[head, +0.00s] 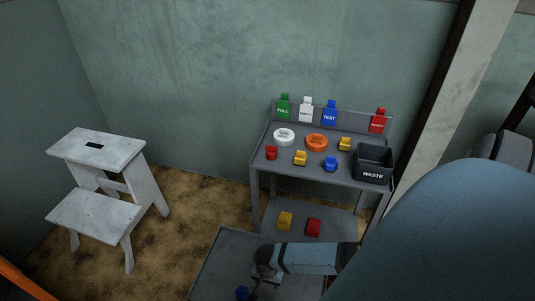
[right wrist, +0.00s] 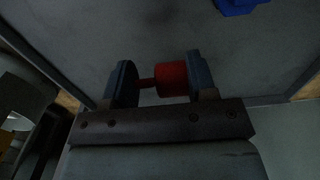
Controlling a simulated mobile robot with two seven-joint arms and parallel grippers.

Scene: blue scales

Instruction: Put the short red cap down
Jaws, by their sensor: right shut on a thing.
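The short red cap (right wrist: 172,79) is between the fingers of my right gripper (right wrist: 163,82) in the right wrist view, with a thin red stem toward the left finger. My right gripper (head: 258,277) is shut on it over the low grey surface (head: 222,262) at the bottom of the head view. The cap is hidden in the head view. I cannot tell whether it touches the surface below. My left gripper is not in view.
A blue piece (head: 241,292) lies on the low surface, near my right gripper. A grey bench (head: 262,171) behind holds coloured caps, an orange disc (head: 316,142), a white disc (head: 284,137) and a black waste bin (head: 374,163). A white step stool (head: 98,146) stands left.

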